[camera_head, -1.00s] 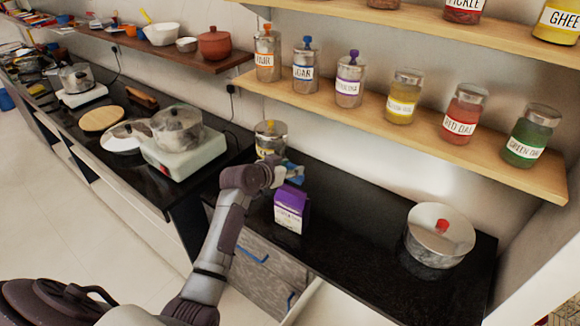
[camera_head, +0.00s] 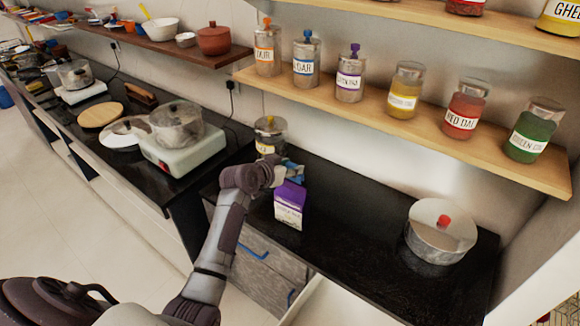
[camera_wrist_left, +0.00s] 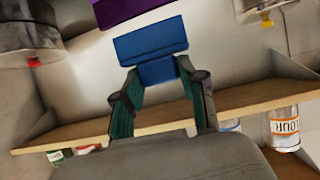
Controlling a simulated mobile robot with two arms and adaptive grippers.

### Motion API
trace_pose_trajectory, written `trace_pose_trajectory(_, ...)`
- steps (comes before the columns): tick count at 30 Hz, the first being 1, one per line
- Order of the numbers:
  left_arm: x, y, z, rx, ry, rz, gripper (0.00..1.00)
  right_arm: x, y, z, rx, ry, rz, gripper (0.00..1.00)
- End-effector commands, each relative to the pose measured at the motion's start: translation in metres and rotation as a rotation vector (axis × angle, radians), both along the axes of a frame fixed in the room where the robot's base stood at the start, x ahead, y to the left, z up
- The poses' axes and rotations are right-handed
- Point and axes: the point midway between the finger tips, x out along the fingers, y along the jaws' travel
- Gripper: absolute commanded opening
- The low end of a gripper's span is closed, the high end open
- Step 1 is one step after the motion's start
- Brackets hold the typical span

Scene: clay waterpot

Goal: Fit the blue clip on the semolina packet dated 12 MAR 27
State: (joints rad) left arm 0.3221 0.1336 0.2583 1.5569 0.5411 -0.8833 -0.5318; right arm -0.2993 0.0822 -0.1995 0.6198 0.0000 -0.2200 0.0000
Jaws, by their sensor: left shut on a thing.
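My left gripper (camera_head: 287,173) is shut on the blue clip (camera_head: 296,172) just above the top of the purple and white packet (camera_head: 290,207). The packet stands upright on the black counter; its label and any date are too small to read. In the left wrist view the blue clip (camera_wrist_left: 150,45) sits between the fingertips of the gripper (camera_wrist_left: 158,74). The purple packet top (camera_wrist_left: 125,8) shows at that view's upper edge, close beside the clip. I cannot tell whether clip and packet touch. My right gripper is not in view.
A yellow-labelled jar (camera_head: 270,135) stands behind the gripper. A steel pot (camera_head: 440,235) with a red knob stands to the right on the counter (camera_head: 350,220). A shelf (camera_head: 420,130) of jars runs above. Counter between packet and pot is clear.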

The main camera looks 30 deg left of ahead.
Motion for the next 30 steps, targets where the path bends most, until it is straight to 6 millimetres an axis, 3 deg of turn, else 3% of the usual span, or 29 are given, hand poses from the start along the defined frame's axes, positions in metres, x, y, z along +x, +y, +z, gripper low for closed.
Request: trace_pose_trajectory(30, -0.0008, 0.0002, -0.0056, 0.001, 0.001, 0.000, 0.24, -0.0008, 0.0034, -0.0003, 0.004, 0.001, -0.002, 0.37)
